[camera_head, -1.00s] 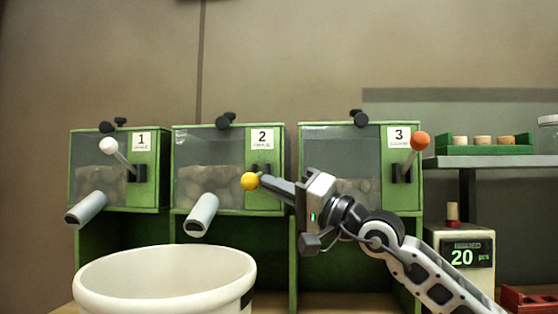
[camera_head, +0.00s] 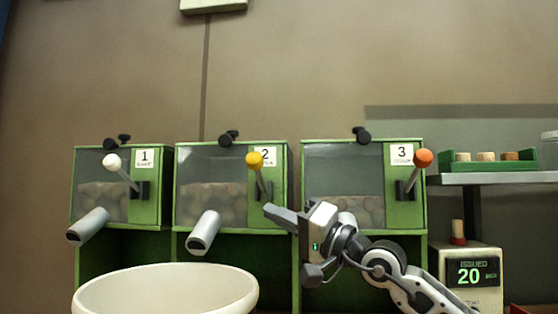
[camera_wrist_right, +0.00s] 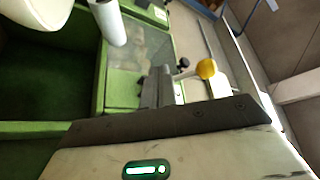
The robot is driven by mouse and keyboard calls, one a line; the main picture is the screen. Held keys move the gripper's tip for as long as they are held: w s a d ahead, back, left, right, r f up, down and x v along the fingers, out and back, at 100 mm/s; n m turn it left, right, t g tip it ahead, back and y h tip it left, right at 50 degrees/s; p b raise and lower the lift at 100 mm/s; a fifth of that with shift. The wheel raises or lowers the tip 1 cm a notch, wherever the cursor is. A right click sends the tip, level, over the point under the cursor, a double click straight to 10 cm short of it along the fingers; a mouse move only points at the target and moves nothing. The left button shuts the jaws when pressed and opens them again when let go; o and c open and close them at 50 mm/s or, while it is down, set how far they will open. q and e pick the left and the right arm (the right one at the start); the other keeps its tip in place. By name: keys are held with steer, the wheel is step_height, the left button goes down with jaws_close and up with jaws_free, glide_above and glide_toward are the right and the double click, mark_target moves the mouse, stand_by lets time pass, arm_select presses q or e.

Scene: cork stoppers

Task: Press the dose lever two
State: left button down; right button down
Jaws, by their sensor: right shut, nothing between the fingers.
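Dose lever two has a yellow knob (camera_head: 254,158) on a thin stalk and stands raised on the front of the green dispenser marked 2 (camera_head: 277,212). The yellow knob also shows in the right wrist view (camera_wrist_right: 206,69), beside the fingers and apart from them. My right gripper (camera_head: 270,210) is shut and empty, its fingertips below the knob, just in front of dispenser 2's lower right part. Its fingers also show in the wrist view (camera_wrist_right: 158,88). My left gripper is not in view.
Lever one's white knob (camera_head: 112,160) and lever three's orange knob (camera_head: 423,158) stand raised on either side. A white tub (camera_head: 165,290) sits below the grey spouts. A counter display (camera_head: 473,272) reads 20. A green tray of corks (camera_head: 487,165) is on the right shelf.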

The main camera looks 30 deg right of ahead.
steer(key=shift+r, duration=0.1)
stand_by(0.6)
